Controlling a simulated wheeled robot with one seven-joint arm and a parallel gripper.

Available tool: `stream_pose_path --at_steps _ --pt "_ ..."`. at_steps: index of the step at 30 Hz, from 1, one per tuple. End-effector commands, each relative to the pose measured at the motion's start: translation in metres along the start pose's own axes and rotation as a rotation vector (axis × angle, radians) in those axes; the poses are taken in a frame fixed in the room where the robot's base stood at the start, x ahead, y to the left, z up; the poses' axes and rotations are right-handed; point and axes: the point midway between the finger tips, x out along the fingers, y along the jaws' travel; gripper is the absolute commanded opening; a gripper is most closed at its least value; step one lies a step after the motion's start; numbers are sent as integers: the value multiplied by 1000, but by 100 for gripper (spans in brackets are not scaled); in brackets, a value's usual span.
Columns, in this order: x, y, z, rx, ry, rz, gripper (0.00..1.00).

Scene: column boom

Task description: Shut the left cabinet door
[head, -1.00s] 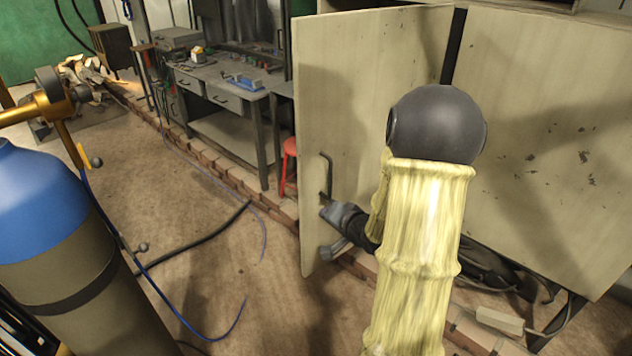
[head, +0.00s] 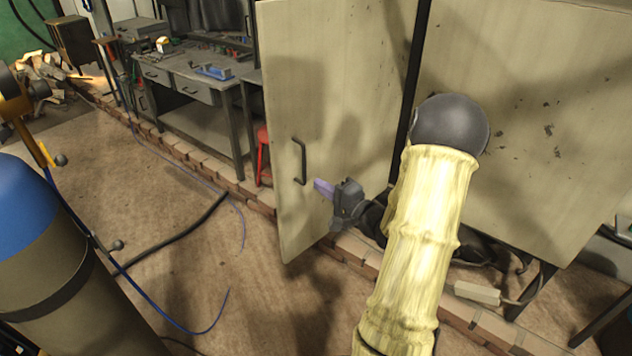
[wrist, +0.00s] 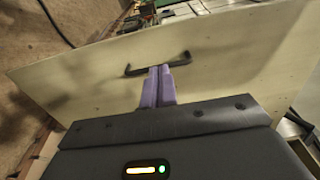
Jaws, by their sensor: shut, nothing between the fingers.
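The left cabinet door (head: 325,80) is a pale cream panel standing ajar, swung out from the cabinet toward the left. Its dark bar handle (head: 301,161) is on the near face by the free edge. My gripper (head: 318,187) is just right of the handle, with its purple fingers pointing at the door's face. In the wrist view the fingers (wrist: 158,70) are together and empty, with the tips beside the handle (wrist: 157,64). I cannot tell whether they touch the door. My forearm hides part of the gap by the hinge side.
The right cabinet door (head: 520,120) is a flat, scuffed panel at the right. A blue-topped gas cylinder (head: 25,215) stands at the left front. A workbench (head: 195,80) and a red stool (head: 263,155) are behind the door. Hoses lie on the open floor.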

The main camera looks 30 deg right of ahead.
Motion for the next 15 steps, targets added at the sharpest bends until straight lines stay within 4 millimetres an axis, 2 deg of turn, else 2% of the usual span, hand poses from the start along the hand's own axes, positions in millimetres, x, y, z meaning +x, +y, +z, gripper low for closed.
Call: stream_pose_path --at_steps 15 --pt "91 -2 2 0 -4 0 0"
